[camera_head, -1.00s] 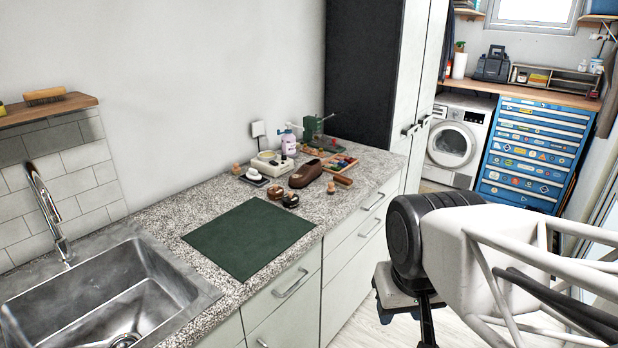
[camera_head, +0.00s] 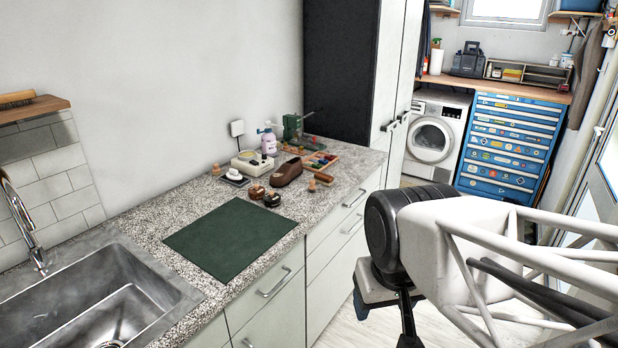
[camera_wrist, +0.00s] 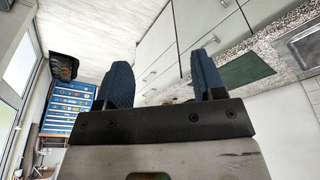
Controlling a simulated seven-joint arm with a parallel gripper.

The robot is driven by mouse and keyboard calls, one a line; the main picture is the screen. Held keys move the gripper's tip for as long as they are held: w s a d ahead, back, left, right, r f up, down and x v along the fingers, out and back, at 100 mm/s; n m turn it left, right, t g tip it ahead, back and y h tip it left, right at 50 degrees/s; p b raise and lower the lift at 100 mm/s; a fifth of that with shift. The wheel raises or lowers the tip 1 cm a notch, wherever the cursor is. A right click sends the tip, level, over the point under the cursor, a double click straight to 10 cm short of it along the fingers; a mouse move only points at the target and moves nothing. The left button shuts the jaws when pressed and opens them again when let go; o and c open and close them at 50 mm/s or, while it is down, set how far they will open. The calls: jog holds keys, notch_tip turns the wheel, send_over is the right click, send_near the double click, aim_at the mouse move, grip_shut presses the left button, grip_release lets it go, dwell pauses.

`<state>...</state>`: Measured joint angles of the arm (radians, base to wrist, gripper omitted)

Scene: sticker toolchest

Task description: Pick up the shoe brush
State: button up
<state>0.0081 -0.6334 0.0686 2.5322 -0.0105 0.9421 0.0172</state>
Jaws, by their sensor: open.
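A brush with a wooden back (camera_head: 16,98) lies on the wooden wall shelf at the upper left of the head view, cut by the picture's left edge; it looks like a shoe brush. A brown shoe (camera_head: 287,172) and several small shoe-care items stand on the speckled counter; I cannot tell whether one is also a brush. My gripper (camera_wrist: 161,80) shows two blue-padded fingers, wide apart and empty, in the wrist view. In the head view it is mostly hidden below my wrist, out in front of the drawers, far from the shelf and apart from the counter items.
A dark green mat (camera_head: 232,238) lies bare on the counter, beside the metal sink (camera_head: 110,300). A tall cabinet (camera_head: 345,70) closes the counter's far end. A washing machine (camera_head: 437,130) and blue tool chest (camera_head: 508,145) stand at the back. Floor is free before the drawers.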

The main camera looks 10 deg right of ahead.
jog(key=shift+o, duration=0.4)
jog(key=shift+w+r, duration=0.1)
jog(key=w+d+r+n, duration=0.1)
jog(key=w+r, duration=0.3)
jog(key=w, duration=0.7)
jog(key=w+r+n, duration=0.1)
jog(key=w+r, duration=0.3)
jog(key=w, duration=0.6)
jog(key=n+g+y, duration=0.1)
jog(key=n, duration=0.5)
send_over(326, 176)
notch_tip(326, 176, down, 21)
jog(key=shift+r, duration=0.1)
jog(key=shift+w+f, duration=0.1)
jog(key=shift+f, duration=0.1)
